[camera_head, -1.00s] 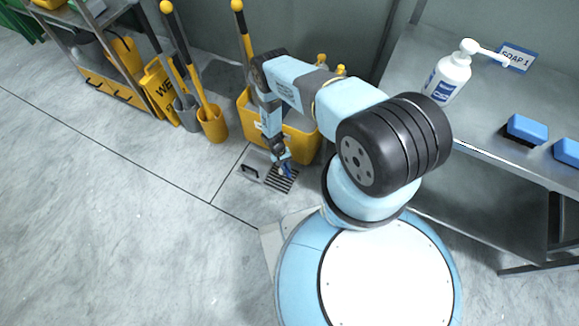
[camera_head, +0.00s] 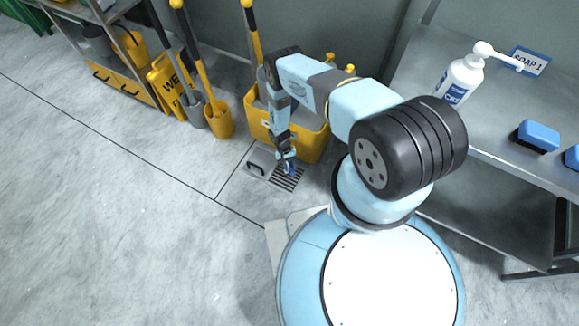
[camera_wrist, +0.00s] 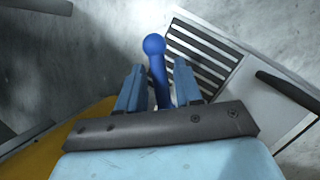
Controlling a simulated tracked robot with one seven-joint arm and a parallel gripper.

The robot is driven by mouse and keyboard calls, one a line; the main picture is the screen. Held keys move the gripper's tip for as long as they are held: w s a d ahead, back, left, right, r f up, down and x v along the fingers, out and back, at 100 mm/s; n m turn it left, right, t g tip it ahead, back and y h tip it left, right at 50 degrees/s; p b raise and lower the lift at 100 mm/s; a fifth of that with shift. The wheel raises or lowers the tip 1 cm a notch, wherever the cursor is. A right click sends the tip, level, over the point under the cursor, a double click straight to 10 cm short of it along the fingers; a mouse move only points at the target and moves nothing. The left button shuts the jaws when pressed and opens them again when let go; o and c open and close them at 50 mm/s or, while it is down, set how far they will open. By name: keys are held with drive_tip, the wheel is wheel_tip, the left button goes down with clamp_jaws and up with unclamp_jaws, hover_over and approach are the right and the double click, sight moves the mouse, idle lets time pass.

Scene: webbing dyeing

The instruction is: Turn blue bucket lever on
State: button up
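A blue lever (camera_wrist: 157,62) with a round ball tip stands between my gripper's two fingers in the wrist view. My gripper (camera_wrist: 158,86) is open, with a finger on each side of the lever and narrow gaps visible; the lever's base is hidden behind the gripper body. In the head view my gripper (camera_head: 287,164) is low in front of the yellow bucket (camera_head: 309,147), over the floor grate. The lever shows there only as a small blue patch at the fingers. The bucket looks yellow, not blue; a corner of yellow also shows in the wrist view (camera_wrist: 62,138).
A slotted floor grate (camera_head: 288,180) with a dark handle (camera_head: 256,168) beside it lies below my gripper. Mop handles, a yellow pail (camera_head: 219,122) and a wet-floor sign (camera_head: 167,88) stand left. A metal table (camera_head: 500,135) with a soap bottle (camera_head: 460,80) is right. The left floor is clear.

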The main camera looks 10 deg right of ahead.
drive_tip(key=shift+o, duration=0.7)
drive_tip(key=shift+w+r, duration=0.35)
drive_tip(key=shift+r, duration=0.1)
drive_tip(key=v, duration=1.2)
drive_tip(key=shift+r, duration=0.3)
drive_tip(key=shift+w+a, duration=0.1)
drive_tip(key=shift+w, duration=0.05)
